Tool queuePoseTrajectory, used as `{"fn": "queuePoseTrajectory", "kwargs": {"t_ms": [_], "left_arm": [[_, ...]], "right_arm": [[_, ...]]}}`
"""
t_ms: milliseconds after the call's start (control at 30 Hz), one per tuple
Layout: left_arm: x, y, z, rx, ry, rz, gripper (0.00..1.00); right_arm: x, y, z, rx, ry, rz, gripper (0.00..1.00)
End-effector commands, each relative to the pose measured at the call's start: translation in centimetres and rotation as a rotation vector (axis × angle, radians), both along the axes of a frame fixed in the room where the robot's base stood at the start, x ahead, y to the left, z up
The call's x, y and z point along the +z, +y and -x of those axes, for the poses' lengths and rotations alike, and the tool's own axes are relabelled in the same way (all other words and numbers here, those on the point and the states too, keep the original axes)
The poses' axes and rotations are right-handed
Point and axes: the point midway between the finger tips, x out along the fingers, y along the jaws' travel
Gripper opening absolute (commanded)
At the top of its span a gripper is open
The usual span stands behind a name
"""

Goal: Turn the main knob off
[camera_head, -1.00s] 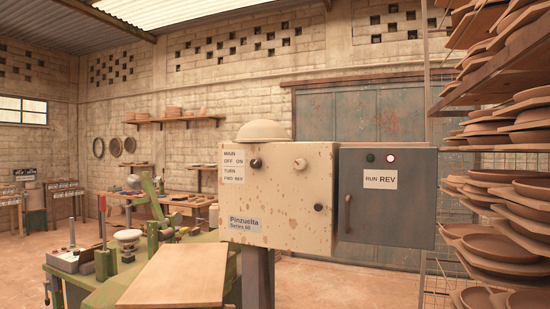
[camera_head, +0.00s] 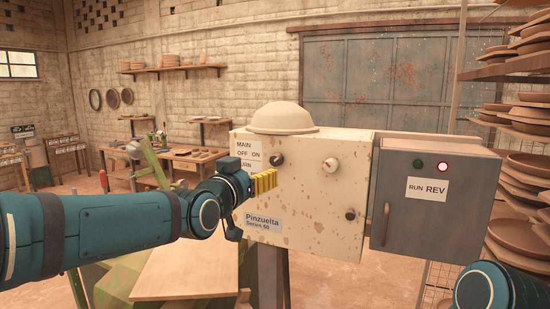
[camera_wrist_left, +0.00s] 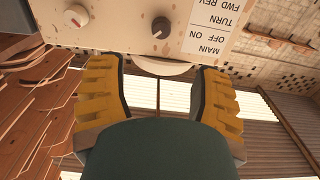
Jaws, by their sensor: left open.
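A cream control box (camera_head: 305,225) has a label (camera_head: 247,150) whose words MAIN, OFF and ON are readable. A dark knob (camera_head: 276,160) is to the right of the label. A white knob (camera_head: 331,164) is further right, and another dark knob (camera_head: 350,214) is lower. Which knob is the main one is not clear. My left gripper (camera_head: 265,182) is open in front of the box, below and left of the upper dark knob. In the upside-down left wrist view, the upper dark knob (camera_wrist_left: 161,27) shows beyond the empty, spread yellow fingers. My right gripper is out of view.
A grey cabinet (camera_head: 430,235) with a handle, a dark green light and a lit red light joins the box on the right. A wooden board (camera_head: 185,270) lies below left. Shelves of plates (camera_head: 525,120) stand right.

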Motion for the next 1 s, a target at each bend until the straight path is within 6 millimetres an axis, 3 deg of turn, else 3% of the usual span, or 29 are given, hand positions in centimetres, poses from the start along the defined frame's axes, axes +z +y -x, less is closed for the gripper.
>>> {"fn": "queuePoseTrajectory", "kwargs": {"t_ms": [600, 1000], "left_arm": [[-0.1, -4.0, -9.7, 0.001, 0.003, -0.002, 0.65], [-0.2, -4.8, -11.7, 0.001, 0.003, -0.001, 0.65]], "right_arm": [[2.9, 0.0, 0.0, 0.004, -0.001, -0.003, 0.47], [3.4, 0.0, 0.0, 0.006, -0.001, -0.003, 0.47]]}}
